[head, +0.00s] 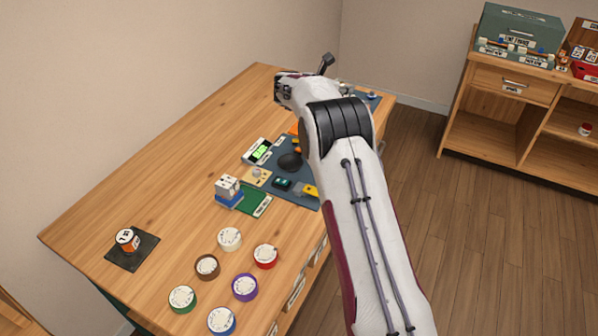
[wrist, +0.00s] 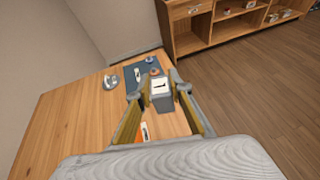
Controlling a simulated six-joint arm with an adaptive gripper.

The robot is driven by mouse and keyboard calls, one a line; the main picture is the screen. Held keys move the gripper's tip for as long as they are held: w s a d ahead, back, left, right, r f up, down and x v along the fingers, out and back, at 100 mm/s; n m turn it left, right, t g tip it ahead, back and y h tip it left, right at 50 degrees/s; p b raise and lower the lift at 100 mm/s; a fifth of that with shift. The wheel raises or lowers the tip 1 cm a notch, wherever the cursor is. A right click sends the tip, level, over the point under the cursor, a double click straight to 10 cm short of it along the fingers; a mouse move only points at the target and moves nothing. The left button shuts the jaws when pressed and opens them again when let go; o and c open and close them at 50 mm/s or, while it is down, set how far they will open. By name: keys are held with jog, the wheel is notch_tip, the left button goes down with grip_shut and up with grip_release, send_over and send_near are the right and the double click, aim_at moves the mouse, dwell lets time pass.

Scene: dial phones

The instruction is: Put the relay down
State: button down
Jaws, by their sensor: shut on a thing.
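In the wrist view, my gripper (wrist: 161,88) is shut on a small grey block with a white, black-marked top, the relay (wrist: 163,101). It sits between the two fingertips, above the far part of the wooden table. In the head view my arm reaches over the table to its far end. The fingers and the relay are hidden there behind my own arm. A dark blue-grey mat (wrist: 131,73) lies beyond the fingertips in the wrist view, with a white piece and two small round things, one blue and one orange-brown.
A silver object (wrist: 111,82) stands left of that mat. The wooden table (head: 150,185) also bears several coloured round tins, a dark mat (head: 121,258) with an orange-and-white item, and a crowded blue mat (head: 307,163). Shelving (head: 520,75) stands at the right.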

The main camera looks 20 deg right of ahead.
jog(key=w+a+n+t+y, duration=0.1)
jog(key=a+n+t, duration=0.1)
jog(key=a, duration=1.2)
jog(key=s+a+f, duration=0.3)
jog(key=s+a, duration=0.2)
jog(key=a, duration=0.6)
jog(key=s+a+f, duration=0.4)
jog(key=s+a, duration=0.2)
jog(key=s, duration=0.4)
jog(key=s+d+m+g+h, duration=0.2)
jog(key=s+d+m+g, duration=0.2)
jog(key=s, duration=0.6)
jog(key=shift+s+d+f, duration=0.15)
jog(key=shift+f, duration=0.2)
jog(key=shift+f, duration=3.15)
jog(key=shift+f, duration=0.1)
